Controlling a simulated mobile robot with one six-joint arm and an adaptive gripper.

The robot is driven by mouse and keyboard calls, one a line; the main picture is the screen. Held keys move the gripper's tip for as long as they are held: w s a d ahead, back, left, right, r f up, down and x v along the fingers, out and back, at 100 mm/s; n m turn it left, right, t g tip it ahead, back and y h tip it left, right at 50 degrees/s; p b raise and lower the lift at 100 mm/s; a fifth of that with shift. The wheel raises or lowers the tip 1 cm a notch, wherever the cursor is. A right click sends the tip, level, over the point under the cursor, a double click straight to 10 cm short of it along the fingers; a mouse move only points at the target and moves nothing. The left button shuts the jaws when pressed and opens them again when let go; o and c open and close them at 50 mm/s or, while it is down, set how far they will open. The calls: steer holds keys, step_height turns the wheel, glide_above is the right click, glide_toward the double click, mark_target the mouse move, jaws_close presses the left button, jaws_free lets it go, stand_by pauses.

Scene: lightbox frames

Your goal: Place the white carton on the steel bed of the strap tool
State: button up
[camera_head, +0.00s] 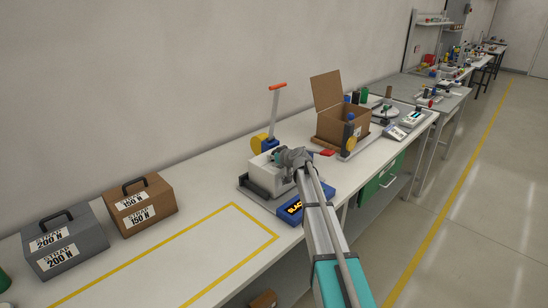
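The white carton (262,175) is in the middle of the view, upright, at the steel bed (247,187) of the strap tool. I cannot tell whether it rests on the bed or is held just above it. The strap tool has a tall grey lever with an orange grip (277,87) and a yellow and blue part (261,143) behind the carton. A blue block with yellow lettering (291,209) is at its front. My gripper (281,157) is at the carton's top right; its fingers are mostly hidden by the wrist, so its hold is unclear.
A grey case (64,242) and a brown case (139,205) stand at the left. A yellow tape outline (236,206) marks clear bench at the front.

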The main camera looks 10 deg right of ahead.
steer(key=o, duration=0.5)
steer(key=shift+c, duration=0.2)
steer(key=shift+s+r, duration=0.1)
steer(key=shift+s, duration=0.05)
steer(key=p+v, duration=0.4)
steer(key=v, duration=0.7)
steer(key=shift+s+p, duration=0.25)
steer(key=shift+p, duration=0.05)
steer(key=shift+d+r, duration=0.15)
